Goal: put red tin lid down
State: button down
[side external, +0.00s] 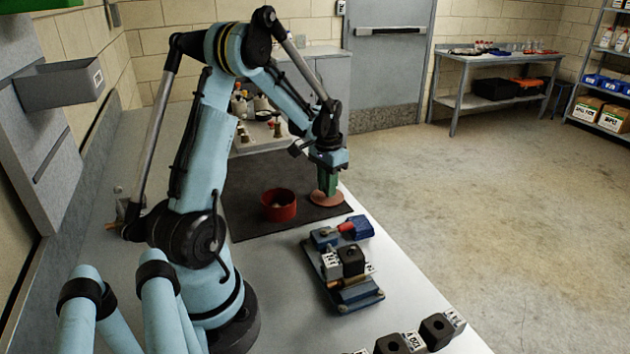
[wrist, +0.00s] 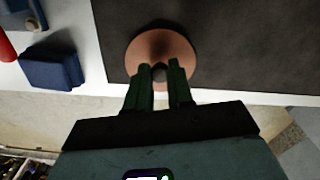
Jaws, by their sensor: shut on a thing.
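The red tin lid (side external: 326,198) is a flat, reddish-brown round disc at the right edge of the dark mat, to the right of the red tin. In the wrist view the lid (wrist: 160,57) shows a dark knob at its middle. My gripper (side external: 328,189) points straight down over the lid. In the wrist view its green fingers (wrist: 160,75) are shut on the knob. The lid looks level and at or very near the mat; I cannot tell if it touches. The red tin (side external: 278,205) stands open on the mat with something small inside.
The dark mat (side external: 240,215) lies on the grey bench, with bare room around the tin. A blue fixture (side external: 345,285) with blocks and a blue piece (side external: 357,227) sit in front. Bottles and small parts (side external: 258,108) stand behind. The bench's right edge is close to the lid.

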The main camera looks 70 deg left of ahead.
jog(key=c, duration=1)
grip_release()
notch_tip(320, 180, up, 12)
jog(key=s+d+m+t, duration=0.1)
jog(key=s+d+t, duration=0.1)
jog(key=d, duration=1.1)
jog(key=s+d+m+t, duration=0.2)
jog(key=d+t, duration=0.3)
jog(key=d, duration=0.8)
jog(key=shift+d, duration=0.25)
